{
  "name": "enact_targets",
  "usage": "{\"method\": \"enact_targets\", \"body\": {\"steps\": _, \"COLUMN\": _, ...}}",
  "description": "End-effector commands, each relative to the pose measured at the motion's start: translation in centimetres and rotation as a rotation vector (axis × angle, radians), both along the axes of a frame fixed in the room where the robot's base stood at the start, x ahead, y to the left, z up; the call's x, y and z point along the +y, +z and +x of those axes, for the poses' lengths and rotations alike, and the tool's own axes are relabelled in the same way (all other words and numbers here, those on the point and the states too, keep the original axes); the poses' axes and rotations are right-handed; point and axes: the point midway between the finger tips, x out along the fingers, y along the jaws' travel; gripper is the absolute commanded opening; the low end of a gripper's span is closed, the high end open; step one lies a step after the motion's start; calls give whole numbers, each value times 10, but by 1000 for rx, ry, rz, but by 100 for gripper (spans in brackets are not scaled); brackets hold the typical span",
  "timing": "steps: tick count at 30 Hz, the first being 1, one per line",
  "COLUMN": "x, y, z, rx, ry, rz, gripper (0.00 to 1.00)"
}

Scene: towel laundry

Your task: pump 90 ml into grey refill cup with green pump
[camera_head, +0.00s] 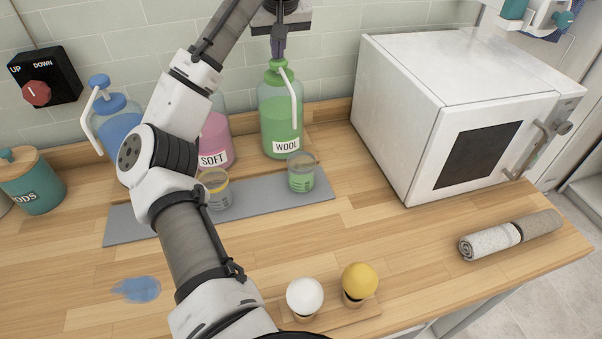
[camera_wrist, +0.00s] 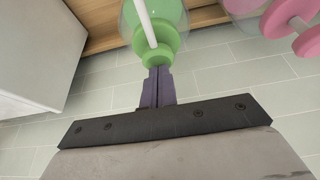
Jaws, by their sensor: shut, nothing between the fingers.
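The green pump bottle (camera_head: 281,118), labelled WOOL, stands at the back of the counter. Its green pump head (camera_head: 277,68) has a white spout that points down toward a clear cup. That cup (camera_head: 301,174) has a greyish rim and holds some green liquid on the grey mat. My gripper (camera_head: 278,52) is shut and empty, pointing down right above the pump head. In the wrist view the purple fingers (camera_wrist: 156,84) are together and their tips meet or nearly meet the green pump head (camera_wrist: 155,52); contact is unclear.
A yellow-rimmed cup (camera_head: 215,190) and pink SOFT bottle (camera_head: 214,140) stand left, partly behind my arm, with a blue bottle (camera_head: 117,124) beyond. A white boxy appliance (camera_head: 400,110) stands right. A blue spill (camera_head: 137,289), two balls on stands and rolled towels (camera_head: 490,241) lie nearer.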

Motion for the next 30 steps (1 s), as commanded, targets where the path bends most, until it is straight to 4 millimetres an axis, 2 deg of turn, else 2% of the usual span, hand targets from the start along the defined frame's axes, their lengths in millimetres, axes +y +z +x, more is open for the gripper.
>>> {"method": "enact_targets", "body": {"steps": 21, "x": 0, "y": 32, "z": 0, "rx": 4, "ry": 0, "rz": 1, "gripper": 0}}
{"method": "enact_targets", "body": {"steps": 30, "x": 0, "y": 33, "z": 0, "rx": 3, "ry": -1, "rz": 1, "gripper": 0}}
